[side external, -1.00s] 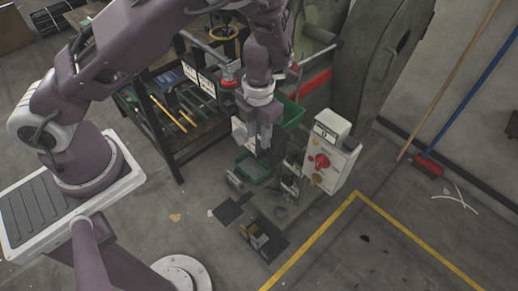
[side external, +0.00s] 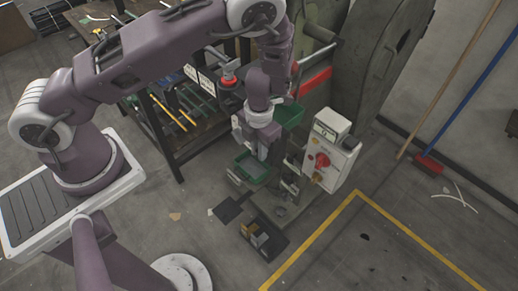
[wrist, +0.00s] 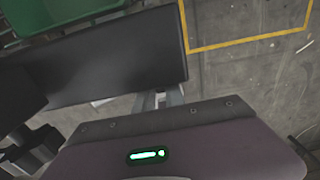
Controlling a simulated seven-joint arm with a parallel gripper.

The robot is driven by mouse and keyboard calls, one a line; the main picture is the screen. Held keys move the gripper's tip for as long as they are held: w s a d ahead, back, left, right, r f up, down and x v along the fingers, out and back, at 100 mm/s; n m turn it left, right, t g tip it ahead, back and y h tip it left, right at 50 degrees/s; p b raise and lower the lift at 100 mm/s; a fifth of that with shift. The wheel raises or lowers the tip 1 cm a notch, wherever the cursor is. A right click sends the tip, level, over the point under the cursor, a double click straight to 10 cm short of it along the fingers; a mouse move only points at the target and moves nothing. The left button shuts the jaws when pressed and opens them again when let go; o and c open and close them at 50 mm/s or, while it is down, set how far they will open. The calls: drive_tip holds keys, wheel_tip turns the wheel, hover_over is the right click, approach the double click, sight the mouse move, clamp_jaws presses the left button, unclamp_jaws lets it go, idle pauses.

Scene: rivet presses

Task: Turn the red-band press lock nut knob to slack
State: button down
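A large grey-green press (side external: 375,65) stands at the back right, with a red band (side external: 314,84) low on its left side. A smaller red ring (side external: 228,80) shows left of my wrist. I cannot make out which part is the lock nut knob; it may be hidden behind my arm. My gripper (side external: 262,152) hangs near the press's front, just above a green tray (side external: 252,180). In the wrist view, short grey fingertips of my gripper (wrist: 161,98) show beside a large dark panel (wrist: 100,65). I see nothing clearly held; the opening is unclear.
A white control box (side external: 333,155) with a red rotary switch (side external: 322,160) stands just right of my gripper. Another green tray (side external: 290,114) is behind it. A dark bin (side external: 270,250) with small blocks is in front. A tool bench (side external: 180,150) stands left.

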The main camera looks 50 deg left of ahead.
drive_tip(key=shift+a+h, duration=0.2)
drive_tip(key=shift+h, duration=1.3)
drive_tip(key=c, duration=1.4)
unclamp_jaws()
